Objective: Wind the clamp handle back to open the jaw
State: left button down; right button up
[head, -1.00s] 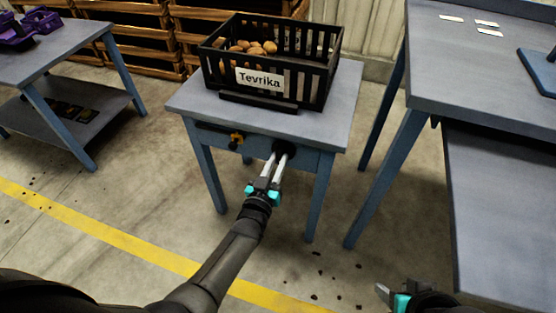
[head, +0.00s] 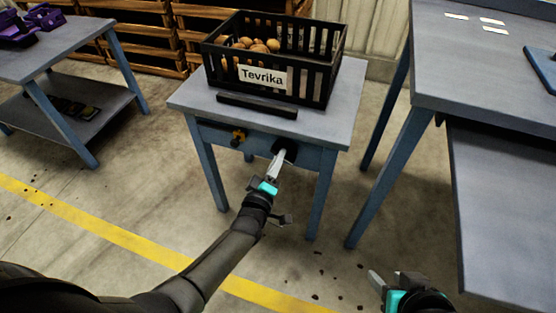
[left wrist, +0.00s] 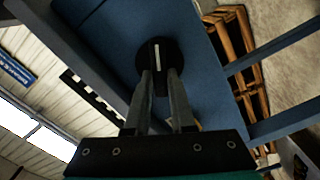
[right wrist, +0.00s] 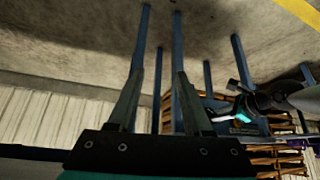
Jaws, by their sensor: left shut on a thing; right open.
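The clamp handle is a round black knob (head: 291,146) on the front of the small blue-grey table (head: 185,101). In the left wrist view the knob (left wrist: 144,55) is a black disc with a pale line. My left gripper (head: 277,160) is shut on its middle, with both fingertips against it; the grip itself is partly hidden. The clamp jaw appears to be the black bar (head: 256,106) on the tabletop, in front of the black crate (head: 219,74) labelled Tevrika, with a narrow strip of table between. My right gripper (head: 387,280) is open and empty, low at the right.
Several potatoes (head: 258,45) lie in the crate. A larger bench (head: 430,85) stands to the right, another table (head: 60,62) to the left. The floor in front is open.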

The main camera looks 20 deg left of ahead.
pick_arm(q)
jog(key=shift+f+n+b, duration=0.1)
jog(key=shift+n+b, duration=0.5)
jog(key=shift+n, duration=2)
pick_arm(e)
jog(key=shift+w+a+f+t+y, duration=0.1)
jog(key=shift+w+a+t+y, duration=0.25)
jog(key=shift+w+a+t, duration=0.35)
jog(key=shift+w+a+f+t+y, duration=0.1)
jog(key=shift+w+a+t+y, duration=0.35)
jog(key=shift+a, duration=0.4)
jog(key=shift+w+r, duration=0.1)
pick_arm(q)
jog(key=c, duration=0.8)
grip_release()
jog(key=shift+o, duration=0.2)
